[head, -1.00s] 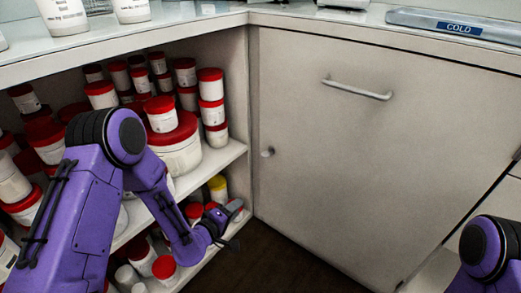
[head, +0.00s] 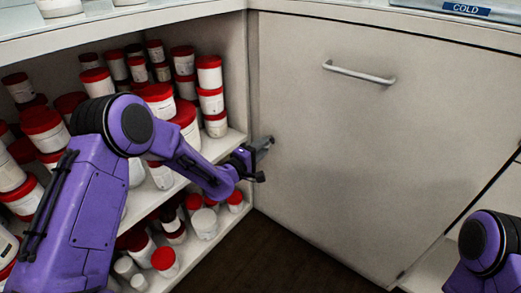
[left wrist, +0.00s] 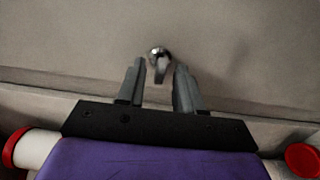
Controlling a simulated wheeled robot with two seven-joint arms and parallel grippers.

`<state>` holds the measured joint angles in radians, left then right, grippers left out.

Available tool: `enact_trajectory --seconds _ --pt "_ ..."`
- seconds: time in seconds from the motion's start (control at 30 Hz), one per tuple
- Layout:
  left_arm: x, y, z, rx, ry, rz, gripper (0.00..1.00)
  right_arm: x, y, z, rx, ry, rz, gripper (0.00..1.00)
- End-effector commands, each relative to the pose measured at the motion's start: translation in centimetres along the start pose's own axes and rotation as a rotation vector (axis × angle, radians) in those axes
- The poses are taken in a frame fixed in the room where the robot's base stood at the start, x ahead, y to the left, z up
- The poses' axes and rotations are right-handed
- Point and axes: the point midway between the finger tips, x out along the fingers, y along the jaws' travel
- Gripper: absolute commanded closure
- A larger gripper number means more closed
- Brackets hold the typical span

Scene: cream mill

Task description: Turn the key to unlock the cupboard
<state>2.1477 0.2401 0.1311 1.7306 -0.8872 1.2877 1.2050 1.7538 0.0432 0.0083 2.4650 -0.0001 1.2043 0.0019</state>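The cupboard door (head: 375,145) is pale grey and shut, with a bar handle (head: 358,75) near its top. In the left wrist view, a small metal key (left wrist: 159,55) in its lock stands out from the door. My left gripper (left wrist: 160,67) is open, with one finger on either side of the key's line. The key shows in the gap at the fingertips, and I see no finger touching it. In the head view, the left gripper (head: 265,157) is at the door's left edge and hides the key. My right gripper is out of view.
Open shelves (head: 226,146) to the left hold many white jars with red lids, close to my left arm. A counter (head: 190,12) runs above. The dark floor (head: 275,250) in front of the door is clear.

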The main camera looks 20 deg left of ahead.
Motion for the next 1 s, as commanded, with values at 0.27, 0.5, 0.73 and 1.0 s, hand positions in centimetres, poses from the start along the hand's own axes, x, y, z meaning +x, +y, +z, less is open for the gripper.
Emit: enact_trajectory --seconds 0.27,0.5,0.73,1.0 --pt "-0.1 0.0 0.0 0.000 0.000 0.000 1.00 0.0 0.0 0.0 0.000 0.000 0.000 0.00" --pt "-0.1 0.0 0.0 0.015 0.000 -0.001 1.00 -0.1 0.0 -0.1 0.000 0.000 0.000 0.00" --pt "-0.1 0.1 0.0 0.104 0.001 -0.001 1.00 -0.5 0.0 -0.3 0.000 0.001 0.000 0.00" --pt "-0.1 0.1 0.0 0.327 0.000 -0.001 1.00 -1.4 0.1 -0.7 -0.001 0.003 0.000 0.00"
